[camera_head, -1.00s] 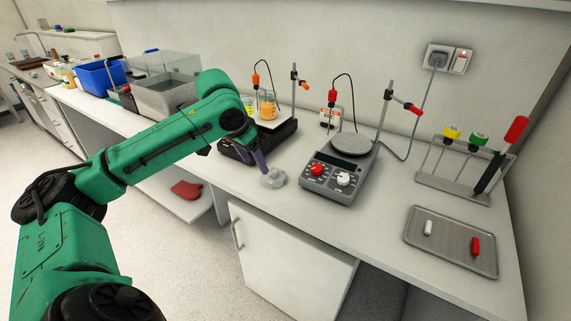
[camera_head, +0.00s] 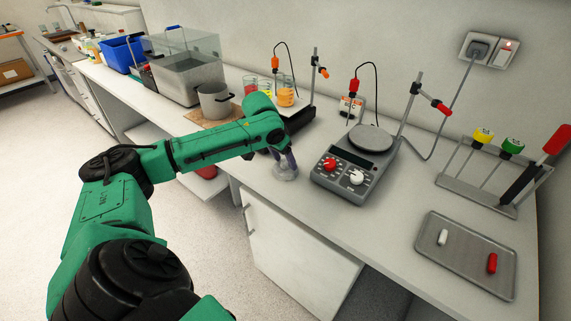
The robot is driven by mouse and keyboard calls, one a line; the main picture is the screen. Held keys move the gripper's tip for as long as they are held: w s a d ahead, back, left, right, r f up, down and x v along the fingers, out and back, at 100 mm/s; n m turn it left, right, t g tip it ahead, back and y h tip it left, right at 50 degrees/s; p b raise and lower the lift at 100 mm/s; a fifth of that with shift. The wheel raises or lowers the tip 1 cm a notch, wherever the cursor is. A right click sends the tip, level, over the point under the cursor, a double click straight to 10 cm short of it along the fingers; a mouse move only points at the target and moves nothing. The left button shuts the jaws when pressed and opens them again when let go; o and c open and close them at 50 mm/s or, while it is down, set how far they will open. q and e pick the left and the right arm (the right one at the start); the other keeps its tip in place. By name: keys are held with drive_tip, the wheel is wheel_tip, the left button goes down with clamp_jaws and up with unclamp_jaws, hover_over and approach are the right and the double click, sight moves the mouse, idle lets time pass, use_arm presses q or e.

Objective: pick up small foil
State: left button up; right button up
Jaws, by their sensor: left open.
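A small, shiny grey round piece (camera_head: 285,173), which looks like the small foil, sits on the white bench left of the hot plate. My left gripper (camera_head: 285,160) points down right over it, with its purple-grey fingers open. The fingers overlap the piece in the picture, and I cannot tell whether they touch it. My left arm hides part of the bench behind it. My right gripper is not in view.
A hot plate (camera_head: 352,177) with red and white knobs stands close on the right. Another stirrer with beakers (camera_head: 285,91) is behind. A metal tray (camera_head: 465,262) holds a white and a red bar. A pot (camera_head: 214,101) stands at the left.

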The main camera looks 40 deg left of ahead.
use_arm(q)
drive_tip(key=shift+f, duration=0.15)
clamp_jaws()
